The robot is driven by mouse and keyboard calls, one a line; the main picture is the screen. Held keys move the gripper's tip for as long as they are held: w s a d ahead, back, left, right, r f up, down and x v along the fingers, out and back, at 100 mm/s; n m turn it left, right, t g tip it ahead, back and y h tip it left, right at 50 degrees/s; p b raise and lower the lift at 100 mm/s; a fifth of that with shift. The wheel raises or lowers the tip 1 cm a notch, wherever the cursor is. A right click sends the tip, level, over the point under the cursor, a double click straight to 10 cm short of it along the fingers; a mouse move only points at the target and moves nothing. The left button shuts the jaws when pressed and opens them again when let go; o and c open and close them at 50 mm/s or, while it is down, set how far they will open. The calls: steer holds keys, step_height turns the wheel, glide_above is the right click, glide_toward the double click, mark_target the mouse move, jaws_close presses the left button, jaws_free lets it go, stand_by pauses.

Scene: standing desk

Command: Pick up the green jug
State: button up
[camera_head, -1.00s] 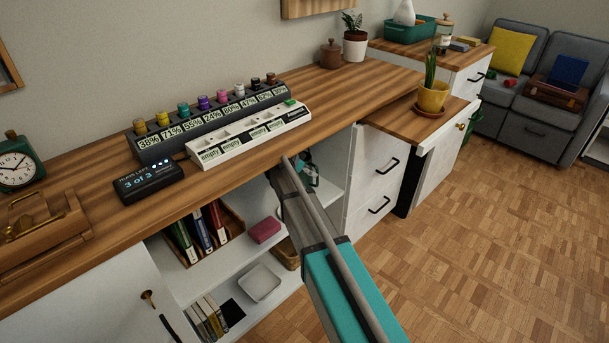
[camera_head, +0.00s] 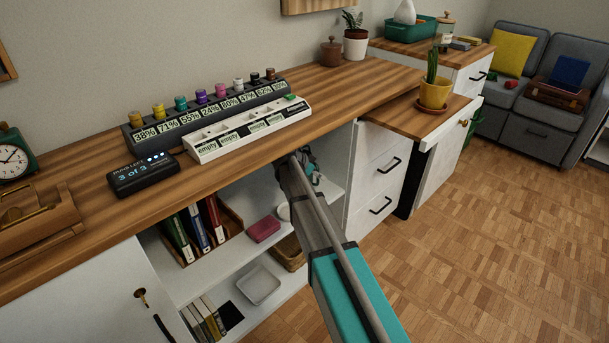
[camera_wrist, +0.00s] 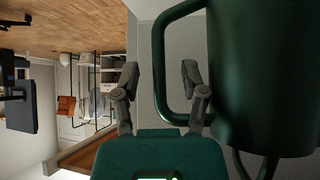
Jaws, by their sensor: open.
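The green jug (camera_wrist: 262,75) fills the right of the wrist view. Its dark green looped handle (camera_wrist: 159,60) points left, towards the middle of the picture. My gripper (camera_wrist: 160,76) is open, with one finger on each side of the handle's long bar. The right finger appears within the handle's opening, between bar and jug body. I cannot tell whether either finger touches it. In the head view my gripper (camera_head: 305,165) is just under the desk top's front edge, at the open shelf; I cannot make out the jug there.
The wooden desk top (camera_head: 100,220) overhangs the open shelf. A pink box (camera_head: 263,229), a book holder (camera_head: 232,220) and a wicker basket (camera_head: 290,252) sit left of my arm. White drawers (camera_head: 375,170) stand to the right. The floor (camera_head: 480,230) is clear.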

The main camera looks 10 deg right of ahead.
stand_by(0.3)
jaws_close()
stand_by(0.3)
